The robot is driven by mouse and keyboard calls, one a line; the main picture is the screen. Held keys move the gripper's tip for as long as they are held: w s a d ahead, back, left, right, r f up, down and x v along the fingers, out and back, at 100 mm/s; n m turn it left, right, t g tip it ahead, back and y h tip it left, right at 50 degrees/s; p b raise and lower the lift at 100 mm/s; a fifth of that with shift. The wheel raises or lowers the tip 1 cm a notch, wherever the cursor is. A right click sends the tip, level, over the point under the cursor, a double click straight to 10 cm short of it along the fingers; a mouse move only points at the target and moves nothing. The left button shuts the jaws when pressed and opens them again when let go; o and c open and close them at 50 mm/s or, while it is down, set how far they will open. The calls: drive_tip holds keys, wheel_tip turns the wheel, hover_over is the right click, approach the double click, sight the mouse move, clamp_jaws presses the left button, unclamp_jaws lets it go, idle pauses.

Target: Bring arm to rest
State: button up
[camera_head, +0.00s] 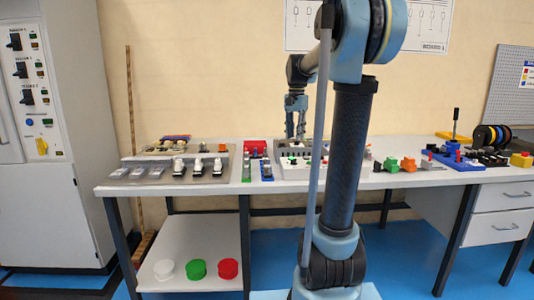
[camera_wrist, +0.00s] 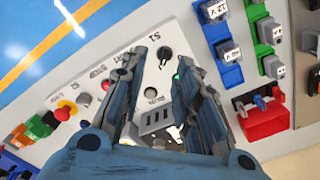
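My gripper (camera_head: 296,103) points down above the workbench (camera_head: 400,180), over a white control panel (camera_head: 290,172). In the wrist view my gripper (camera_wrist: 182,40) shows its two fingers spread apart, with nothing between them but the panel below. The fingers hide part of the panel. My arm rises in front of the bench in the head view and bends over toward the back.
Modules on grey trays (camera_head: 170,168) stand at the left, with blue and green blocks (camera_head: 267,170) beside the panel. Colourful parts and wire spools (camera_head: 490,135) stand at the right. A grey cabinet (camera_head: 45,150) is at far left. Red, green and white round pieces lie on the lower shelf (camera_head: 190,245).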

drive_tip(key=s+f+n+t, duration=0.1)
drive_tip(key=s+f+n, duration=0.3)
drive_tip(key=s+f, duration=0.8)
drive_tip(key=s+f+n+t, duration=0.1)
drive_tip(key=s+f+n, duration=0.3)
drive_tip(key=s+f, duration=0.8)
drive_tip(key=s, duration=0.8)
drive_tip(key=shift+s+d+f+n, duration=0.15)
drive_tip(key=shift+d+f+n, duration=0.05)
drive_tip(key=shift+n, duration=0.2)
drive_tip(key=shift+w+f, duration=0.2)
drive_tip(key=shift+w, duration=0.25)
idle(2.0)
